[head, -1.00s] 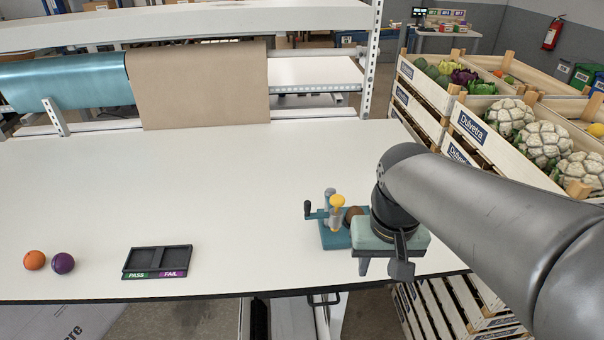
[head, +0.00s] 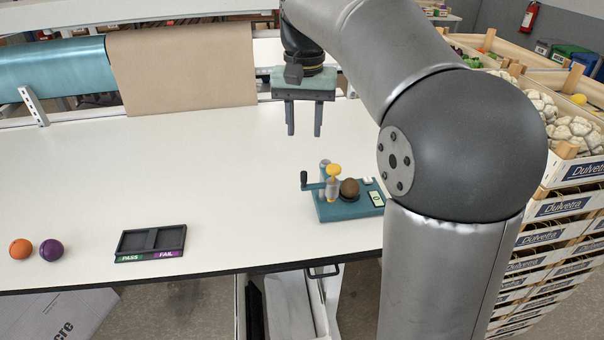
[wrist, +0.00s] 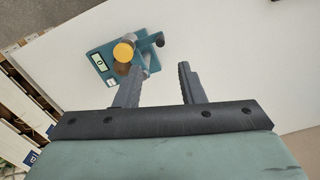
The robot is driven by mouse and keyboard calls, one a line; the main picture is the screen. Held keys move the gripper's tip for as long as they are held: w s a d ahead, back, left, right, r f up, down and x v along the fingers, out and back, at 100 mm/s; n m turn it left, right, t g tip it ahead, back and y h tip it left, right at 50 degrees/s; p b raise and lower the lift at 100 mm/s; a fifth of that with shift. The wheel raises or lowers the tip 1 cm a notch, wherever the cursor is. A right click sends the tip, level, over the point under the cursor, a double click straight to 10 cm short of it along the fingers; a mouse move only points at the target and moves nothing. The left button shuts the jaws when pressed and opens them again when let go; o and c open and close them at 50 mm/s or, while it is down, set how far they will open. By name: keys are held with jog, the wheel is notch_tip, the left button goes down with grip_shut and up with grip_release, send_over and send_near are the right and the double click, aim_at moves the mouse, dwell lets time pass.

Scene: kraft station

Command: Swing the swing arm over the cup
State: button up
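A small teal station (head: 335,211) stands on the white table at right of centre. A brown ball (head: 349,186) sits on its dark cup, which is mostly hidden under the ball. The swing arm (head: 315,186) has a black handle (head: 304,178) at its left end. A yellow-capped piece (head: 334,169) stands just left of the ball, not over it. My gripper (head: 304,134) is open and empty, above and behind the station. In the wrist view, the yellow cap (wrist: 123,51) and black handle (wrist: 155,38) show beyond my open fingers (wrist: 158,72); the ball is partly hidden.
The station carries a small display (head: 376,198). A black PASS/FAIL tray (head: 150,257) lies left, with an orange ball (head: 20,249) and a purple ball (head: 51,250) further left. Vegetable crates (head: 565,205) stand beyond the table's right side. The middle of the table is clear.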

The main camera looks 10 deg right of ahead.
aim_at(304, 172)
notch_tip(304, 172, down, 13)
jog(key=shift+r, duration=0.2)
grip_shut()
